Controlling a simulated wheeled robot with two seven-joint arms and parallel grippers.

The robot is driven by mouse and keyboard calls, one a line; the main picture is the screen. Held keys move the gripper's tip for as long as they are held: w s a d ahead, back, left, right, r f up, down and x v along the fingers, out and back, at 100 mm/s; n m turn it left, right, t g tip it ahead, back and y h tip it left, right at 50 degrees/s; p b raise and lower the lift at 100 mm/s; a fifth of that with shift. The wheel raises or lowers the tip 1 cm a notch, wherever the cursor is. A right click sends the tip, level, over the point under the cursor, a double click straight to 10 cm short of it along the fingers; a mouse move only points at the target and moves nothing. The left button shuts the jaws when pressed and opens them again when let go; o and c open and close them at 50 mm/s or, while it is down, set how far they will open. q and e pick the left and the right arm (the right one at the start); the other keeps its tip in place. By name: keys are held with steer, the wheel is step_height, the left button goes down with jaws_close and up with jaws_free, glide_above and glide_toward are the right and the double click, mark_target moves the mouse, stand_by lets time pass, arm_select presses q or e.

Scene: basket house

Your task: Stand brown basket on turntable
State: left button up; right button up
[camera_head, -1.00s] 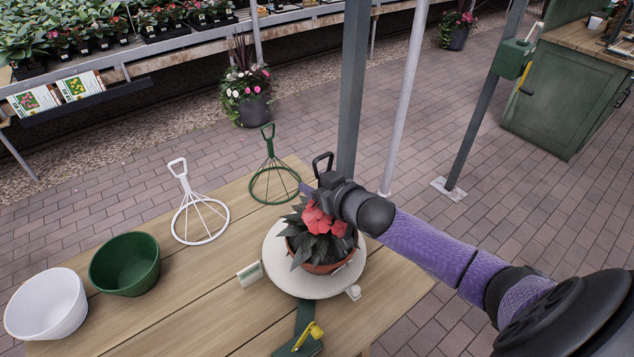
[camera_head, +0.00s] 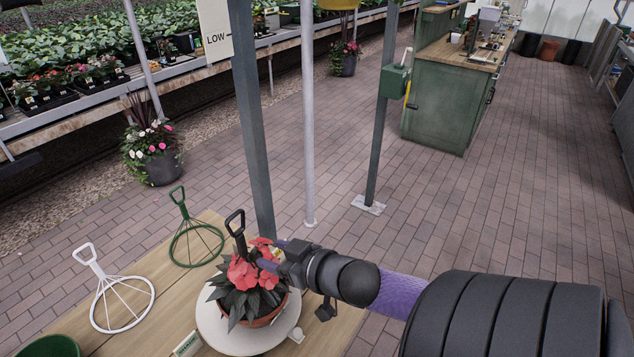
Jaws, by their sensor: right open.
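The brown basket (camera_head: 268,320) is a terracotta-coloured pot with dark leaves and red flowers. It stands upright on the round white turntable (camera_head: 215,332) at the bottom of the view. A black handle (camera_head: 236,224) rises behind the flowers; its lower end is hidden by the plant. My right gripper (camera_head: 279,258) is open at the right side of the red flowers, level with the plant's upper part. Its fingertips are partly hidden, and I cannot tell whether they touch the plant. My left gripper is out of view.
A white wire hanger (camera_head: 121,303) and a green wire hanger (camera_head: 196,243) stand on the wooden table (camera_head: 165,285). A green bowl (camera_head: 50,347) is cut off at bottom left. A grey post (camera_head: 252,130) rises behind the table. The brick floor right is clear.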

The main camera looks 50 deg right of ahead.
steer(key=s+f+g+h, duration=0.15)
steer(key=s+f, duration=0.25)
steer(key=f, duration=0.4)
steer(key=s+f+m+g, duration=0.1)
steer(key=s+f+g, duration=0.25)
steer(key=f, duration=0.45)
steer(key=s+f+g+h, duration=0.1)
steer(key=s+f+g, duration=0.1)
steer(key=s+f, duration=0.5)
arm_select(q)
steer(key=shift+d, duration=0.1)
arm_select(e)
steer(key=s+a+f+n+g+y, duration=0.1)
steer(key=s+a+f+n+g, duration=0.1)
steer(key=s+a+f+g, duration=0.4)
steer(key=s+a+f, duration=0.5)
steer(key=s+f, duration=0.1)
steer(key=s, duration=0.3)
steer(key=shift+s+n+g, duration=0.3)
